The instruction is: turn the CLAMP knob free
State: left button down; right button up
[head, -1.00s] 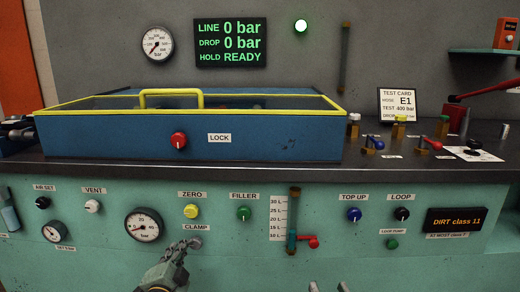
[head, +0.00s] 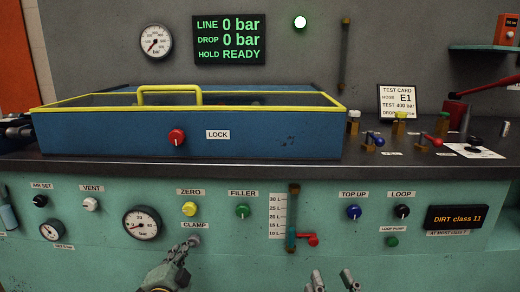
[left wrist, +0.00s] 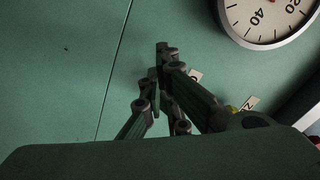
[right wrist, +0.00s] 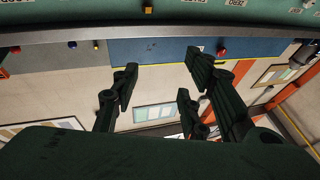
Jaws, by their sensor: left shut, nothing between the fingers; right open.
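The CLAMP label (head: 195,225) is on the green front panel, below the yellow ZERO knob (head: 189,209). My right gripper (head: 333,277) is open and empty at the bottom edge of the head view. Its spread fingers also show in the right wrist view (right wrist: 160,68).
A pressure gauge (head: 142,223) is left of my left gripper. The green FILLER knob (head: 242,211) and a level tube with a red lever (head: 312,240) are to its right. Above, a dark worktop edge (head: 400,165) carries a blue box (head: 100,131) with a red LOCK knob (head: 177,137).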

pick_arm(q)
jog(key=shift+d+f+b, duration=0.3)
jog(key=shift+f+b, duration=0.1)
jog(key=shift+f, duration=0.1)
jog(key=shift+d+f+b, duration=0.3)
jog(key=shift+f+b, duration=0.05)
jog(key=shift+f, duration=0.15)
pick_arm(e)
jog(key=s+r+t+y, duration=0.2)
jog(key=s+r+t, duration=0.1)
jog(key=r, duration=0.3)
jog(key=shift+s+r+t, duration=0.15)
jog(key=shift+s+t, duration=0.2)
jog(key=shift+t, duration=0.05)
dwell(0.4)
dwell(0.4)
pick_arm(q)
jog(key=shift+f, duration=0.1)
pick_arm(e)
jog(key=shift+s, duration=0.1)
pick_arm(q)
jog(key=s+p, duration=0.1)
jog(key=s, duration=0.5)
jog(key=shift+a+f, duration=0.2)
jog(key=shift+a, duration=0.15)
pick_arm(e)
jog(key=w+f+g+h, duration=0.1)
jog(key=w+f+g, duration=0.2)
jog(key=f, duration=0.2)
jog(key=shift+w+f, duration=0.25)
